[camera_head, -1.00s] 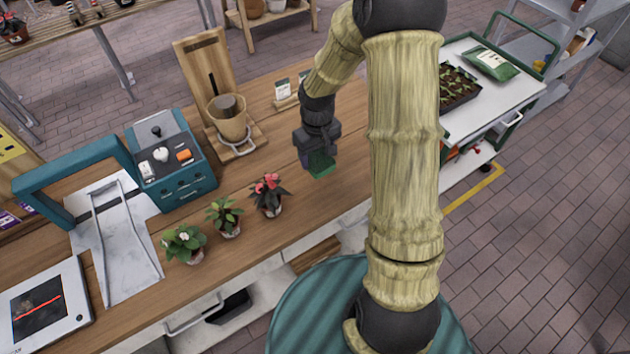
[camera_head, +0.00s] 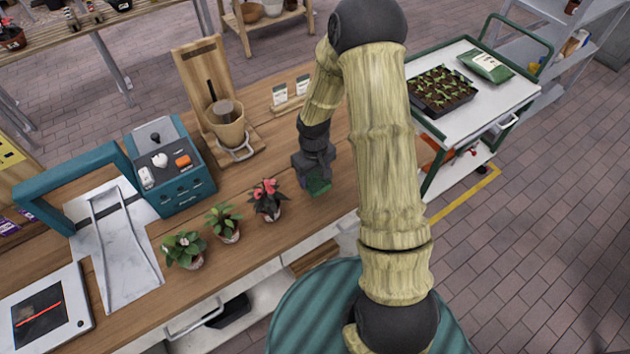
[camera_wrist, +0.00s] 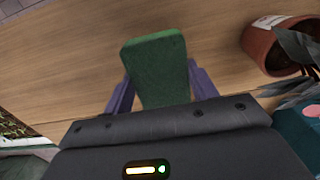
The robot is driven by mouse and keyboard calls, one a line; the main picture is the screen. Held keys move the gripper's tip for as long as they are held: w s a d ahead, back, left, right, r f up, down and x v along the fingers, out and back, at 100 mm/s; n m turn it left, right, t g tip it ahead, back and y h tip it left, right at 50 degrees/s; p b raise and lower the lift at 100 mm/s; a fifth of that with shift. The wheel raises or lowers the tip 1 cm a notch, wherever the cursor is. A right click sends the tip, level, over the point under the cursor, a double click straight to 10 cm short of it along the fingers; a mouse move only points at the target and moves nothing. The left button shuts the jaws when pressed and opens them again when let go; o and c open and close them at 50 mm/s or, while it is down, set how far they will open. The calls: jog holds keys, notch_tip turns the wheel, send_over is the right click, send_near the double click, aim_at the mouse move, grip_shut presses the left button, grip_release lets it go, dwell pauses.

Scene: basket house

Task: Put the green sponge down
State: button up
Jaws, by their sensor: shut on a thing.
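The green sponge (camera_head: 319,187) is held at the end of my arm, over the wooden counter. My gripper (camera_head: 314,176) is shut on it, with the sponge pointing down from the fingers. In the wrist view the sponge (camera_wrist: 157,68) sits between the two purple fingers of my gripper (camera_wrist: 160,90) and juts out past their tips. Bare wood lies beyond it. I cannot tell whether the sponge touches the counter.
A red-flowered potted plant (camera_head: 267,200) stands just left of the sponge; its terracotta pot (camera_wrist: 276,44) shows in the wrist view. More potted plants (camera_head: 224,222) stand farther left. A wooden stand with a pot (camera_head: 227,124) is behind. The wooden counter (camera_head: 283,128) has clear wood around the sponge.

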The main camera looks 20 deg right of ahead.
aim_at(314, 182)
jog(key=shift+d+f+p, duration=0.15)
jog(key=shift+f+p, duration=0.15)
jog(key=shift+f, duration=1.5)
jog(key=shift+f, duration=0.2)
jog(key=o, duration=1)
jog(key=shift+r, duration=0.1)
notch_tip(314, 182, up, 12)
jog(key=shift+r+b, duration=0.15)
jog(key=shift+b, duration=0.65)
